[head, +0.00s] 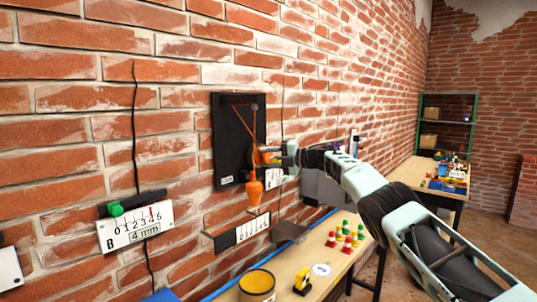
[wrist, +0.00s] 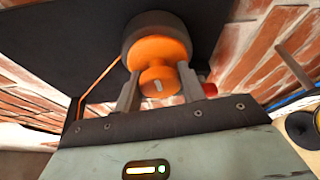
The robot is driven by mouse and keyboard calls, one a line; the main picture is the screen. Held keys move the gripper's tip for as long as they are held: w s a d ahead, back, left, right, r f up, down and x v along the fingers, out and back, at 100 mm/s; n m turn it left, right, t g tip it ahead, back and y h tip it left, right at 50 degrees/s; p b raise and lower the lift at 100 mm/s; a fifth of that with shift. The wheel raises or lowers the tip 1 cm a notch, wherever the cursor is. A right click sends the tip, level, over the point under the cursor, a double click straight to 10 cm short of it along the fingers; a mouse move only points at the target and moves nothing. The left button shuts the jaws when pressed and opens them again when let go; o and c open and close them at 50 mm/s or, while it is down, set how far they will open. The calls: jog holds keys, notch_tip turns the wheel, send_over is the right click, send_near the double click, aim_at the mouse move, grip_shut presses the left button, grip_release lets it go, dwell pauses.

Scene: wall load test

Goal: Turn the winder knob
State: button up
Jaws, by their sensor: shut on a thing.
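The winder knob (wrist: 160,80) is orange with a small pale mark on its face, and it sits on a dark round base in the wrist view. My gripper (wrist: 158,88) has one finger on each side of the knob and is shut on it. In the head view my gripper (head: 284,157) reaches the black wall board (head: 228,140) from the right and hides most of the knob. An orange cord (head: 247,127) runs on the board. An orange weight (head: 254,193) hangs just below the knob.
A white scale card (head: 252,227) is below the weight, and another marked B (head: 135,230) is at left with a green knob (head: 116,209). The bench (head: 335,262) below holds red, green and yellow pieces (head: 345,235), a yellow-rimmed pot (head: 257,283) and a tape measure (head: 302,281).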

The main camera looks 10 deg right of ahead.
jog(key=shift+f+n+h+b, duration=0.25)
jog(key=shift+n+h, duration=0.35)
jog(key=shift+n, duration=0.6)
jog(key=n+h+b, duration=0.2)
jog(key=n+b, duration=0.1)
jog(key=n+h+b, duration=0.2)
jog(key=n+b, duration=0.2)
jog(key=shift+f+t+b, duration=0.1)
jog(key=shift+t+b, duration=0.2)
jog(key=shift+t, duration=0.1)
jog(key=shift+n+t+h+b, duration=0.4)
jog(key=shift+n+h+b, duration=0.4)
jog(key=shift+n+b, duration=0.45)
jog(key=shift+r, duration=0.2)
jog(key=o, duration=0.9)
jog(key=shift+r, duration=0.1)
jog(key=shift+b, duration=0.3)
